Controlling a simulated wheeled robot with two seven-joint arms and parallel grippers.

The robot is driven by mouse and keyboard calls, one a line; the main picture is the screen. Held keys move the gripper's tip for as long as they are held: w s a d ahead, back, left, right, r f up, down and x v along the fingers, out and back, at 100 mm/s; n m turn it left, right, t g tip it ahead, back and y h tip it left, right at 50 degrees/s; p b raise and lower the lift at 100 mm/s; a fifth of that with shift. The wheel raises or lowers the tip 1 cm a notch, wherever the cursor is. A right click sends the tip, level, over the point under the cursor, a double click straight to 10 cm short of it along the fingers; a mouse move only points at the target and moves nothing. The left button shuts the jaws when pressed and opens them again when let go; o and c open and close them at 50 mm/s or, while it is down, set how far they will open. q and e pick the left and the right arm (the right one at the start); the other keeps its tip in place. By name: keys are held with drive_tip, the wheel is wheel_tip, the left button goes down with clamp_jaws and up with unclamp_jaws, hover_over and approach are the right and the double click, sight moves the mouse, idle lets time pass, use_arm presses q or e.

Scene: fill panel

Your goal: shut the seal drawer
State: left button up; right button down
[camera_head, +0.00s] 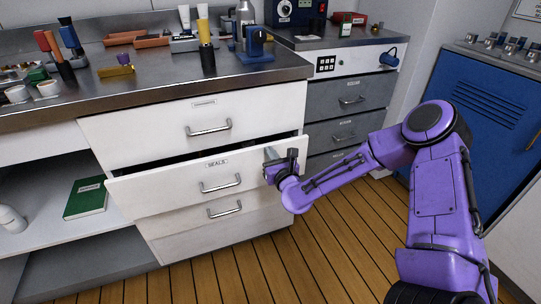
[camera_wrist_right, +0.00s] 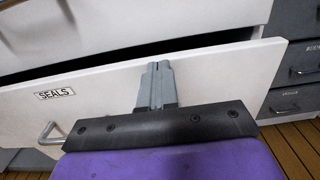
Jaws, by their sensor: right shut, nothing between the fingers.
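The seal drawer (camera_head: 150,190) is white, labelled SEALS, with a metal bar handle (camera_head: 221,183). It stands partly out, with a dark gap above its front. It also fills much of the right wrist view (camera_wrist_right: 215,80), with the label and handle at left. My right gripper (camera_head: 270,154) is shut and empty, at the right part of the drawer front, right of the handle. In the right wrist view its fingertips (camera_wrist_right: 157,66) point at the front near its top edge; whether they touch is hard to tell. My left gripper is not in view.
A closed white drawer (camera_head: 165,125) is above, and another with a handle (camera_head: 224,208) below. Grey drawers (camera_head: 350,95) stand to the right, and a blue cabinet (camera_head: 470,120) at far right. The steel worktop (camera_head: 150,80) holds tools and bottles. Wooden floor (camera_head: 330,240) is clear in front.

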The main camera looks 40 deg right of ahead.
drive_tip(key=shift+w, duration=0.15)
drive_tip(key=b+x, duration=0.1)
drive_tip(key=x, duration=0.1)
drive_tip(key=shift+w+d, duration=0.1)
drive_tip(key=shift+w, duration=0.2)
